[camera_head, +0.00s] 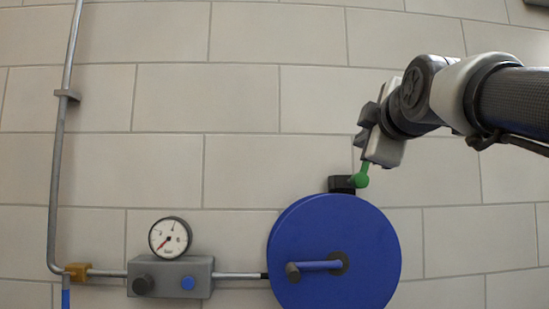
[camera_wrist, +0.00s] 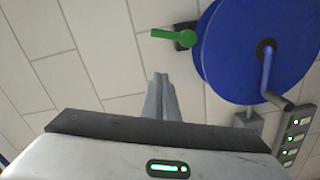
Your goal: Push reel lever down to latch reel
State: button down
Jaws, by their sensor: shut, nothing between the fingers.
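The green lever (camera_head: 361,178) stands roughly upright beside a small black block (camera_head: 341,184) at the top edge of the blue reel (camera_head: 330,225). The top of its handle meets the edge of my gripper's body in the head view. The green lever (camera_wrist: 175,36) shows whole in the wrist view, its handle pointing left, with the blue reel (camera_wrist: 232,60) to its right. My gripper (camera_head: 366,118) is above the lever in the head view. In the wrist view my gripper (camera_wrist: 161,78) is shut and empty, its fingertips apart from the lever.
A crank handle (camera_head: 318,266) sticks out from the reel's centre. A grey valve box (camera_head: 170,277) with a round gauge (camera_head: 170,237) stands to the left on a pipe. A vertical pipe (camera_head: 58,150) runs up the far left. The tiled wall between is clear.

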aim_at(364, 166)
jog(key=w+d+f+p, duration=0.1)
jog(key=w+d, duration=0.3)
jog(key=w, duration=0.6)
jog(key=shift+w+f+p, duration=0.3)
jog(key=shift+w+p, duration=0.05)
jog(key=shift+p, duration=0.55)
jog(key=shift+d+m+b, duration=0.45)
jog(key=shift+m+b, duration=0.1)
jog(key=shift+m, duration=0.15)
jog(key=d+f+m+y+b, duration=0.1)
jog(key=d+f+m+b, duration=0.2)
jog(key=m, duration=0.9)
jog(key=shift+d+f+m+b, duration=0.3)
jog(key=shift+d+f+b, duration=0.05)
jog(key=shift+d+b, duration=0.75)
